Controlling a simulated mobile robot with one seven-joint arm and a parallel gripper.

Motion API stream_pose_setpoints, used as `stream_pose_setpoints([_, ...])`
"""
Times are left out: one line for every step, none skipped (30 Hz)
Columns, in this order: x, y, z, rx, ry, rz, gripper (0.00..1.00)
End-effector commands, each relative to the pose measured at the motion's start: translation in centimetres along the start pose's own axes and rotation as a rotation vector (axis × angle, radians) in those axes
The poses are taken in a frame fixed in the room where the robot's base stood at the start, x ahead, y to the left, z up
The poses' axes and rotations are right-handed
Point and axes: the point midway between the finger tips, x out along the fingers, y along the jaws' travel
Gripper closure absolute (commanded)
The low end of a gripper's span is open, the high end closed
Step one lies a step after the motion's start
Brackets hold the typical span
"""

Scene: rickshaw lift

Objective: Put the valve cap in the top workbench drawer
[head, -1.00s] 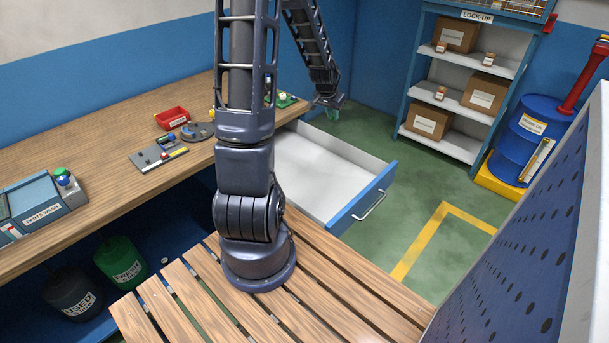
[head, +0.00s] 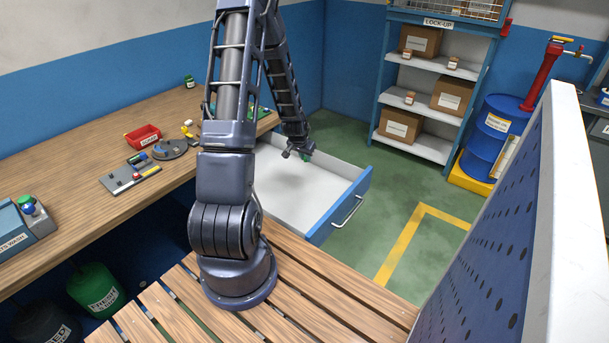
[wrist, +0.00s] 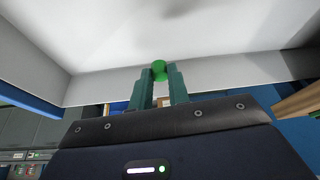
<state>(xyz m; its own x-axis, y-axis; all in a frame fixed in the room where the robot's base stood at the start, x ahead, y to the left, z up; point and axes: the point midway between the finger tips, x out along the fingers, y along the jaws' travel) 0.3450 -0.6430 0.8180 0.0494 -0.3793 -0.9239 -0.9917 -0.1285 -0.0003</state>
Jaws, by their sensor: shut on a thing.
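The valve cap is a small green round piece (wrist: 159,69) between the two teal fingers of my gripper (wrist: 160,75) in the wrist view. My gripper is shut on it. In the head view my gripper (head: 302,154) hangs over the far part of the open drawer (head: 343,213); the cap is too small there to make out clearly. The drawer is pulled out from the workbench (head: 60,130), with a white inside, a blue front and a pale handle. The drawer floor that shows looks empty. In the wrist view the drawer's white inside (wrist: 215,30) fills the upper part.
A red bin (head: 142,136), a round grey part (head: 170,149) and a small tool tray (head: 130,180) are on the workbench. A blue perforated panel (head: 510,230) stands at right. A shelf unit (head: 424,148) and blue drum (head: 492,133) stand behind open green floor.

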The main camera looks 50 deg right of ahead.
Motion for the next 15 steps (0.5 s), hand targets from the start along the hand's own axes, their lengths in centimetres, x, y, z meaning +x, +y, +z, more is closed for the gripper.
stream_pose_setpoints([0.9,0.0,0.5,-0.001,-0.003,0.001,0.97])
stream_pose_setpoints([1.4,0.1,0.7,-0.001,-0.004,0.001,0.97])
stream_pose_setpoints([2.1,0.0,0.9,-0.001,-0.003,0.001,0.97])
stream_pose_setpoints([2.5,0.0,1.1,-0.001,-0.002,0.001,0.97])
stream_pose_setpoints([3.0,0.1,1.3,-0.001,-0.003,0.001,0.97])
stream_pose_setpoints([3.5,0.1,1.6,-0.001,-0.003,0.001,0.97])
stream_pose_setpoints([3.9,0.1,1.7,-0.001,-0.002,0.001,0.97])
stream_pose_setpoints([4.2,0.1,1.8,-0.001,-0.002,0.001,0.97])
stream_pose_setpoints([4.6,0.1,2.0,-0.001,-0.002,0.001,0.97])
stream_pose_setpoints([4.8,0.0,2.0,0.0,-0.002,0.001,0.97])
stream_pose_setpoints([5.0,0.0,2.1,0.0,-0.001,0.001,0.97])
stream_pose_setpoints([5.2,0.0,2.2,0.0,0.0,0.0,0.97])
stream_pose_setpoints([5.3,0.0,2.2,0.0,0.0,0.0,0.97])
stream_pose_setpoints([5.4,0.0,2.2,0.0,0.0,0.0,0.97])
stream_pose_setpoints([5.5,0.0,2.3,0.0,0.0,0.0,0.97])
